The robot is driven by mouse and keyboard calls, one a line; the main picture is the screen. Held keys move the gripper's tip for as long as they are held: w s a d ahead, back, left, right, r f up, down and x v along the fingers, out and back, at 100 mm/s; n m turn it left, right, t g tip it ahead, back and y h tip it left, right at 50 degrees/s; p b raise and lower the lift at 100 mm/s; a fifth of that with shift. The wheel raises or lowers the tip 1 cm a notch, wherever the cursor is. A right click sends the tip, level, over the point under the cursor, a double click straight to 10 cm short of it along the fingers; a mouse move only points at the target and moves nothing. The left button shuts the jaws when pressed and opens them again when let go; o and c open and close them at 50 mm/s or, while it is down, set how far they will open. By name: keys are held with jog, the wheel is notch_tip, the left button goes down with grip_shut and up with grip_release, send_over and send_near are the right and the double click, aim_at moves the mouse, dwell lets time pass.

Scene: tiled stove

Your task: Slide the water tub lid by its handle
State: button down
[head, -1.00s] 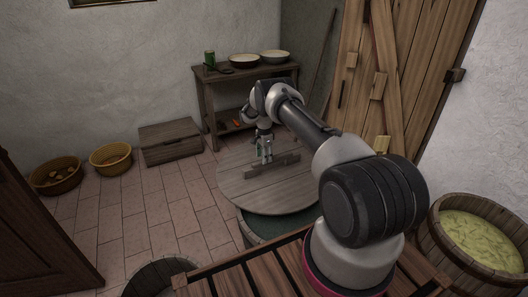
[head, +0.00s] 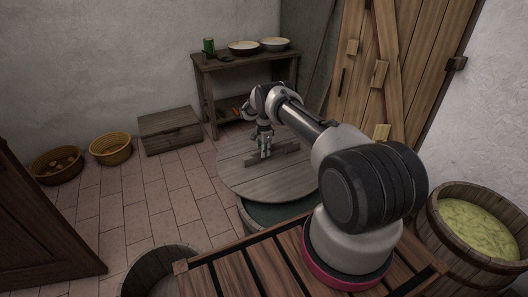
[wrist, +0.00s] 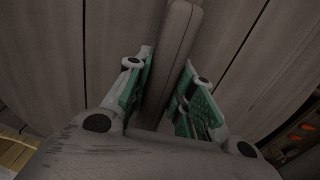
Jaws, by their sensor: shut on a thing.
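The round grey wooden lid (head: 262,185) lies over the water tub (head: 250,223), shifted toward the back so that a strip of dark water shows at the tub's front. The lid's handle is a raised wooden bar (head: 281,158) across its middle. My gripper (head: 266,154) is at the handle, with a finger on each side. In the wrist view the handle bar (wrist: 176,50) runs between the green-padded fingers, which are shut on it. The far side of the tub is hidden under the lid, and my arm covers the lid's right edge.
A side table (head: 245,65) with bowls and a green mug stands behind the lid. A wooden chest (head: 170,135) and two baskets (head: 110,150) are at the back left. A barrel of yellowish contents (head: 465,222) stands at the right. Tiled floor left of the tub is clear.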

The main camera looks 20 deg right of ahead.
jog(key=c, duration=2)
grip_release()
jog(key=shift+c, duration=0.2)
grip_shut()
jog(key=shift+s+d, duration=0.2)
jog(key=shift+s, duration=5.9)
send_over(286, 188)
jog(key=shift+s, duration=0.2)
jog(key=o, duration=0.9)
grip_release()
